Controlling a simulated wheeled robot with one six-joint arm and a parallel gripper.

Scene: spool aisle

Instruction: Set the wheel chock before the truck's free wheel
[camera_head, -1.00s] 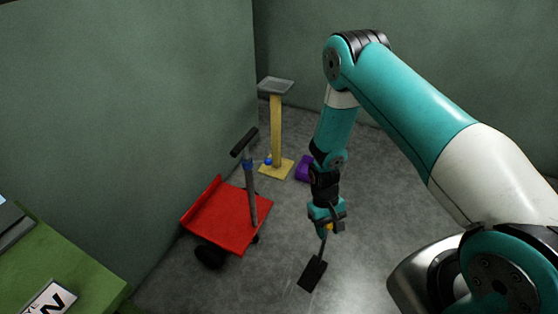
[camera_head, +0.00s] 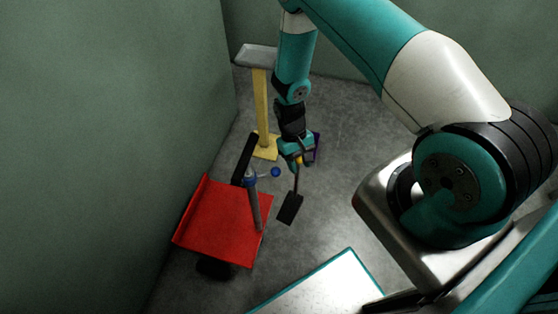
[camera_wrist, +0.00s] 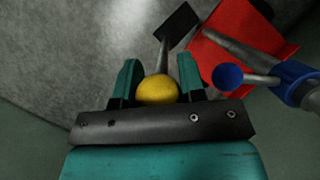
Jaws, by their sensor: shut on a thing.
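The truck is a red flatbed (camera_head: 222,222) with a grey post, a black handle bar (camera_head: 245,158) and a lever ending in a blue ball (camera_head: 276,172). One dark wheel (camera_head: 215,268) shows under its near edge; the other wheels are hidden. My gripper (camera_head: 297,162) points down to the right of the truck, shut on the yellow knob (camera_wrist: 157,90) of a rod. The black block of the wheel chock (camera_head: 290,207) hangs tilted at the rod's lower end, beside the truck's right edge. In the wrist view the block (camera_wrist: 178,22) is close to the red bed (camera_wrist: 245,38).
A yellow stand (camera_head: 262,105) with a grey top (camera_head: 256,55) stands behind the truck near the wall corner. A purple thing (camera_head: 317,148) is partly hidden behind my gripper. The green wall (camera_head: 90,130) runs along the left. Grey floor (camera_head: 345,125) is open to the right.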

